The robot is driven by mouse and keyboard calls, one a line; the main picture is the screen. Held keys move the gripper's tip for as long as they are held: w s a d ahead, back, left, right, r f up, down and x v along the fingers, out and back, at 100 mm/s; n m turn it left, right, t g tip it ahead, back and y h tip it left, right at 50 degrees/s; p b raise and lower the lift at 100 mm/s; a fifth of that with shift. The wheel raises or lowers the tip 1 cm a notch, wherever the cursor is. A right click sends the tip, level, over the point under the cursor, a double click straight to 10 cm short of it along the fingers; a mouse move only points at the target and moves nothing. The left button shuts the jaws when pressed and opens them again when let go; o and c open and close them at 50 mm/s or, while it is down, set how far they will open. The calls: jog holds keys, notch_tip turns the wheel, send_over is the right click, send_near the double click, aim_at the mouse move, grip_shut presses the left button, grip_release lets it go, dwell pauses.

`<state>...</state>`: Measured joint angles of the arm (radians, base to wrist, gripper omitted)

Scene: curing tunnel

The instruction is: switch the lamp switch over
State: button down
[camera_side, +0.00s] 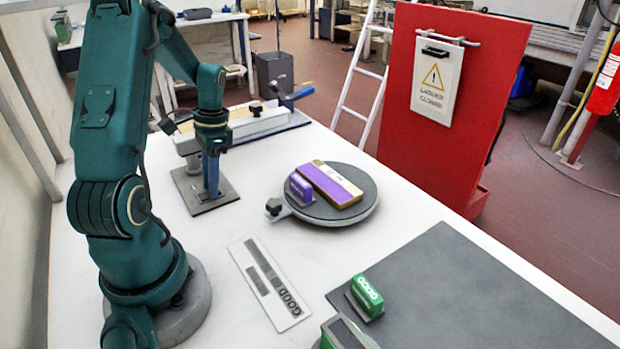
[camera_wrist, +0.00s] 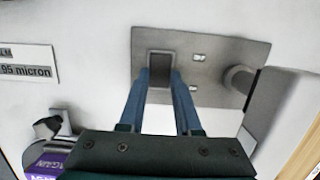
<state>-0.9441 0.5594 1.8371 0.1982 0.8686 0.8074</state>
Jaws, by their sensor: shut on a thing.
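The lamp switch has a grey plate (camera_side: 186,183) lying flat on the white table, which also shows in the wrist view (camera_wrist: 232,52). Its dark, rectangular lever or knob (camera_wrist: 160,64) stands near one side of the plate in the wrist view. Two small pale labels (camera_wrist: 199,57) are on the plate beside it. My gripper (camera_side: 211,192) points down over the plate. In the wrist view its blue fingers are on both sides of the knob and shut on it. The side view hides most of the knob behind the fingers, and I cannot tell its switched position.
A long white-topped unit (camera_side: 245,123) stands just behind the plate, with a round post close by. A round turntable (camera_side: 350,217) to the right carries a purple stamp (camera_side: 300,189) and a purple-and-gold box (camera_side: 335,184). A GOOD card (camera_side: 260,265) and green stamp (camera_side: 367,294) lie nearer.

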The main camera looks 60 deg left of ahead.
jog(key=shift+s+t, duration=0.1)
jog(key=shift+t, duration=0.2)
jog(key=c, duration=0.6)
grip_release()
jog(key=shift+w+r, duration=0.2)
jog(key=shift+r, duration=1.1)
jog(key=shift+w+r, duration=0.15)
jog(key=shift+r, duration=1.15)
